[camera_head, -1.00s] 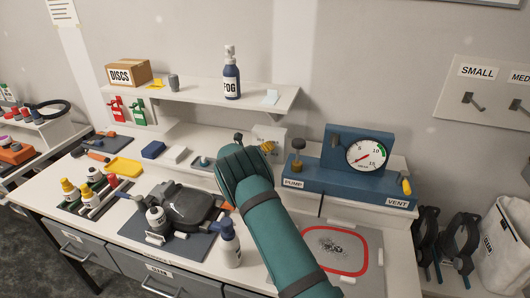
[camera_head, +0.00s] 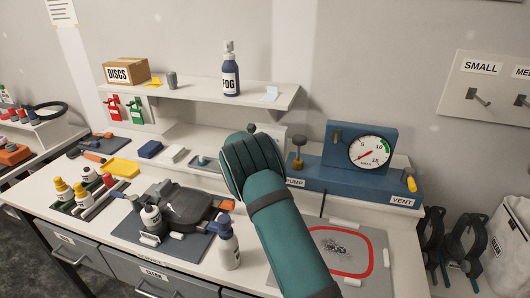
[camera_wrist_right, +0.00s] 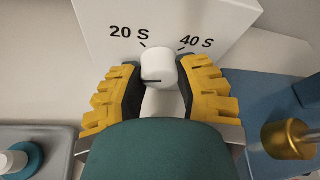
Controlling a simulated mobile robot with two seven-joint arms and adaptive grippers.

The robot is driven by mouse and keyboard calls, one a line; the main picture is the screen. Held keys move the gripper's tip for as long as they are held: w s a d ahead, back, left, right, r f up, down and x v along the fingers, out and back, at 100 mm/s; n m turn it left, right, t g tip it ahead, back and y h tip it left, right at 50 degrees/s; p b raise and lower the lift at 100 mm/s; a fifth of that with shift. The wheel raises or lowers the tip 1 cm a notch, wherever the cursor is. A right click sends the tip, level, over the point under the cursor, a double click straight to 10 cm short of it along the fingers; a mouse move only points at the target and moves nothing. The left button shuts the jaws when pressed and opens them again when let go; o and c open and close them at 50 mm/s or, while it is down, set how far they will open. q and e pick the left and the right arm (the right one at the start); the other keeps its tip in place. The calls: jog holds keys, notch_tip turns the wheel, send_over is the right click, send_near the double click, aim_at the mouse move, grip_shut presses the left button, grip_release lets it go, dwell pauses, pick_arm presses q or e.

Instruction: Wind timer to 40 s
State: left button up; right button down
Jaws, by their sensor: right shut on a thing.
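The timer is a white box printed "20 S" and "40 S" in the right wrist view (camera_wrist_right: 165,18); in the head view the timer (camera_head: 276,131) is mostly hidden behind my right arm. Its white knob (camera_wrist_right: 158,65) sits between the yellow-and-black fingers of my right gripper (camera_wrist_right: 158,78), which is shut on it. A short dark line lies roughly level across the knob's lower left part. The "20 S" mark is up and left of the knob, the "40 S" mark up and right. The left gripper is out of view.
A blue pump unit (camera_head: 340,182) with a dial gauge (camera_head: 370,153) stands right of the timer. A spray bottle (camera_head: 228,245) and a dark device (camera_head: 180,208) are left of my arm. A shelf (camera_head: 200,90) runs above; a red-framed mat (camera_head: 371,250) lies at front right.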

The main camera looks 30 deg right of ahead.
dwell(0.3)
jog(key=c, duration=0.6)
grip_release()
jog(key=shift+o, duration=0.2)
jog(key=v, duration=1.2)
